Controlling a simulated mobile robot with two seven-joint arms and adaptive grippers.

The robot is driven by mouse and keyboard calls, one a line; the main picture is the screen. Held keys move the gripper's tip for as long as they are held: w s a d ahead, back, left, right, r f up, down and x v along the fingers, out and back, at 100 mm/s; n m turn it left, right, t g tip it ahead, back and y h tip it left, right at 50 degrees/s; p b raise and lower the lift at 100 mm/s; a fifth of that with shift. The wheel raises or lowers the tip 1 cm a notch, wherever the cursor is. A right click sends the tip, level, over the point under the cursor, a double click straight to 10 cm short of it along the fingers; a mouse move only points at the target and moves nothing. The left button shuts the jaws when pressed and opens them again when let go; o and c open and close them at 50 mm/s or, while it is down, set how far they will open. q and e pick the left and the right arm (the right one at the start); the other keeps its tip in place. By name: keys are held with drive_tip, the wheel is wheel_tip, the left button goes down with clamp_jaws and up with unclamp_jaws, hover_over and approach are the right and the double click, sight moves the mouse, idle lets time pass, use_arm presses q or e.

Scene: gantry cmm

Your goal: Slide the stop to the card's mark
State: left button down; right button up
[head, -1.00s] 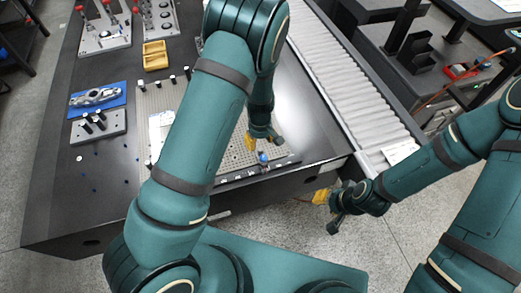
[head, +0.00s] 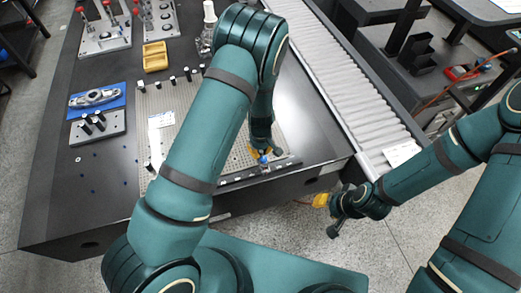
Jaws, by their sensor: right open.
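A dark rail (head: 235,177) with small pale marks runs along the front edge of the perforated plate. A small stop with a blue knob (head: 263,160) sits on it, toward the right part. My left gripper (head: 262,153), with yellow fingertips, is down at the blue knob; whether it is closed on it or only around it is too small to tell. A white card (head: 161,132) lies on the left of the plate, partly hidden by my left arm; its print is unreadable. My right gripper (head: 328,207) is open and empty, off the table's front right edge.
The perforated plate (head: 185,95) carries several dark posts. A blue tray (head: 98,100) with a metal part, a grey block with black pegs (head: 97,127) and a yellow bin (head: 155,57) stand left and behind. A roller conveyor (head: 345,80) runs along the right.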

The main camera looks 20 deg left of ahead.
use_arm(q)
drive_tip(key=shift+a, duration=0.1)
drive_tip(key=s+a, duration=0.2)
drive_tip(key=a, duration=0.2)
drive_tip(key=shift+s+a, duration=0.1)
drive_tip(key=shift+s, duration=0.3)
drive_tip(key=c, duration=0.9)
unclamp_jaws()
drive_tip(key=shift+r, duration=0.1)
wheel_tip(320, 180, up, 12)
